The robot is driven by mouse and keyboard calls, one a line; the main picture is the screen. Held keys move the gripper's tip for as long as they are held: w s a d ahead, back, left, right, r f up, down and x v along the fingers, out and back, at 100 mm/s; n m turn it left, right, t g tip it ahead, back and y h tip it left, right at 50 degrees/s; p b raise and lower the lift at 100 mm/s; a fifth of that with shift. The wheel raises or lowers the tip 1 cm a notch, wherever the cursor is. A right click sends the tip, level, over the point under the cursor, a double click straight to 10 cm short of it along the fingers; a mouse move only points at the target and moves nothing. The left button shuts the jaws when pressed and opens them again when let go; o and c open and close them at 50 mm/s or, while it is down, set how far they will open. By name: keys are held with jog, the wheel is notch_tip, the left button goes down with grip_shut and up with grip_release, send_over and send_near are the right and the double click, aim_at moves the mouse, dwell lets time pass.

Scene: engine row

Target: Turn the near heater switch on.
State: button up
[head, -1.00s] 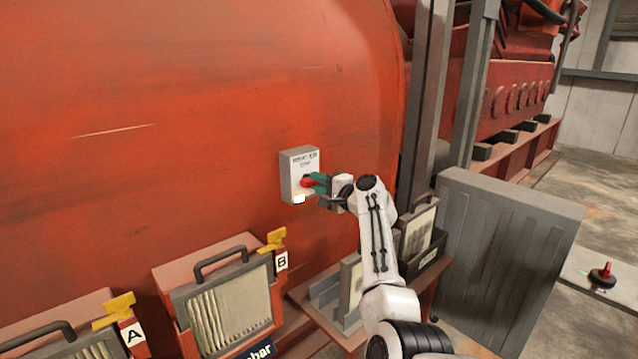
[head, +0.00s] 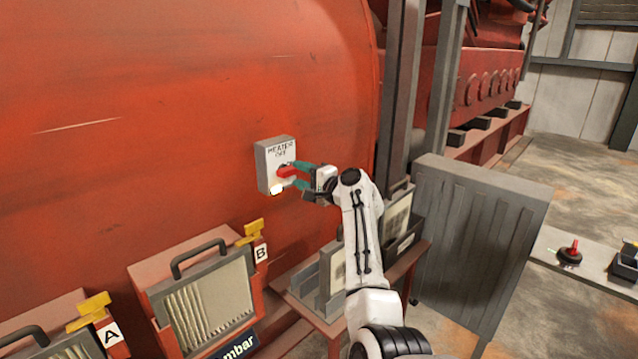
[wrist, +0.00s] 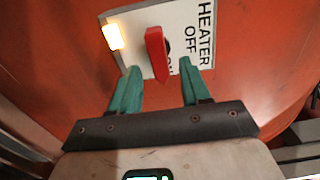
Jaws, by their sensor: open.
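The heater switch is a pale grey box (head: 264,160) on the red tank wall, lettered HEATER OFF at its top. Its red handle (head: 288,172) sticks out from the face; it also shows in the wrist view (wrist: 156,52). A lamp glows warm white at the box's lower corner (head: 277,190) and in the wrist view (wrist: 114,36). My gripper (head: 301,175) is open in front of the box. In the wrist view its green fingertips (wrist: 161,72) stand on either side of the handle's near end. I cannot tell whether either finger touches it.
Two framed filter units stand at lower left, with yellow handles and tags A (head: 112,334) and B (head: 262,253). A small stand with a grey rack (head: 322,285) lies below my arm. A grey ribbed panel (head: 475,240) stands to the right. Open floor lies beyond.

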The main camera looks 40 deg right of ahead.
jog(key=s, duration=0.7)
jog(key=shift+s+d+b, duration=0.15)
jog(key=shift+s+b, duration=0.2)
jog(key=shift+s, duration=0.05)
jog(key=s+a+f+n+g, duration=0.3)
jog(key=s+a+f, duration=0.2)
jog(key=f, duration=0.3)
jog(key=s+a+f+n+g+y, duration=0.1)
jog(key=s+a+f+n+g, duration=0.2)
jog(key=s+a+f, duration=0.35)
jog(key=s+a+f+n+g, duration=0.2)
jog(key=s+a+f+n, duration=0.1)
jog(key=f, duration=0.6)
jog(key=s+a+f+n+g, duration=0.2)
jog(key=s+a+f+g, duration=0.1)
jog(key=s, duration=0.7)
jog(key=s+a+f+n+g+h, duration=0.1)
jog(key=s+a+f+n+g, duration=0.2)
jog(key=s, duration=0.7)
jog(key=s+a+f+n+g, duration=0.3)
jog(key=s+a, duration=0.1)
jog(key=s, duration=0.6)
jog(key=shift+a+h, duration=0.2)
jog(key=shift+h, duration=0.2)
jog(key=shift+s, duration=0.1)
